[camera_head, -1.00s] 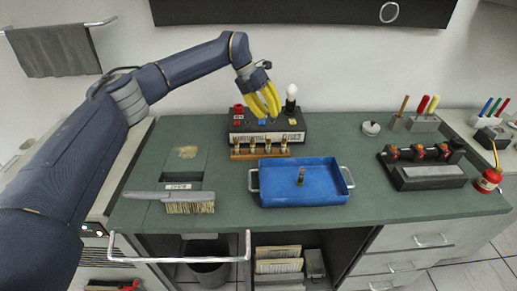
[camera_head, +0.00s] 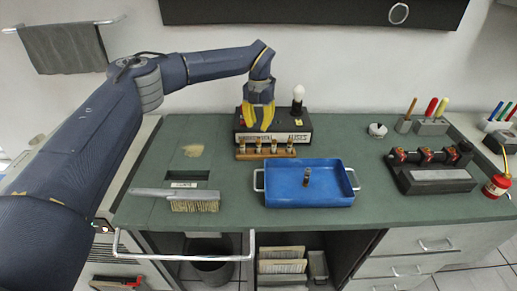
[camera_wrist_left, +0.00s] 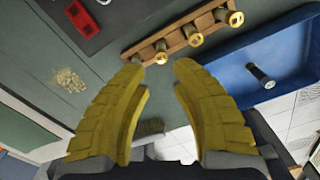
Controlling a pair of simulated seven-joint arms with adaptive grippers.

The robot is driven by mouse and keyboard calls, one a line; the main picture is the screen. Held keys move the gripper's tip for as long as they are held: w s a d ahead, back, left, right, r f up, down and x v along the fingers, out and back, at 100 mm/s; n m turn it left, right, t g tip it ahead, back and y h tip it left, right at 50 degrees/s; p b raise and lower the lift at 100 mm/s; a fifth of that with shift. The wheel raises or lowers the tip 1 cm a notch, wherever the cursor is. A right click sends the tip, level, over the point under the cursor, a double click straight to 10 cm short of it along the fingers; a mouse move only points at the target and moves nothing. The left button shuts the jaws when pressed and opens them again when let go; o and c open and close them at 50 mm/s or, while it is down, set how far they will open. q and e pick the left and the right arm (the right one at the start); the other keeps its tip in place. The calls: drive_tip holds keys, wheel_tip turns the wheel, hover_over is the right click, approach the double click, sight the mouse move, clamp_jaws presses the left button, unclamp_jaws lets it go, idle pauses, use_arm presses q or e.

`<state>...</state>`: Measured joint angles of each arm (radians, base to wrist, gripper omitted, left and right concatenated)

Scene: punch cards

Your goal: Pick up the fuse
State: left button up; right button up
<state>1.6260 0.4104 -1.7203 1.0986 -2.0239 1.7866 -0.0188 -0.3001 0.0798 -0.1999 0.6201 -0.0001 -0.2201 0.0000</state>
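A small dark cylinder that looks like a fuse (camera_head: 307,177) stands in the blue tray (camera_head: 337,197); it also shows in the left wrist view (camera_wrist_left: 261,76). Several brass-capped fuses stand in a row in a wooden rack (camera_head: 243,156) behind the tray; the rack also shows in the left wrist view (camera_wrist_left: 180,26). My left gripper (camera_head: 259,127) has yellow fingers, points down and is open above and behind the rack's left half. In the left wrist view the space between its fingers (camera_wrist_left: 160,76) is empty, close to the rack's end. My right gripper is not in view.
A black box (camera_head: 298,123) with a white bulb stands behind the rack. A brush (camera_head: 190,200) lies at the front left. A black device with red parts (camera_head: 432,171) and a red can (camera_head: 497,186) stand at the right. Green worktop between tray and device is clear.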

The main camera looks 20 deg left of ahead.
sight(259, 140)
use_arm(q)
drive_tip(key=shift+s+f, duration=0.2)
drive_tip(key=shift+f, duration=4.5)
drive_tip(key=shift+c, duration=0.2)
clamp_jaws()
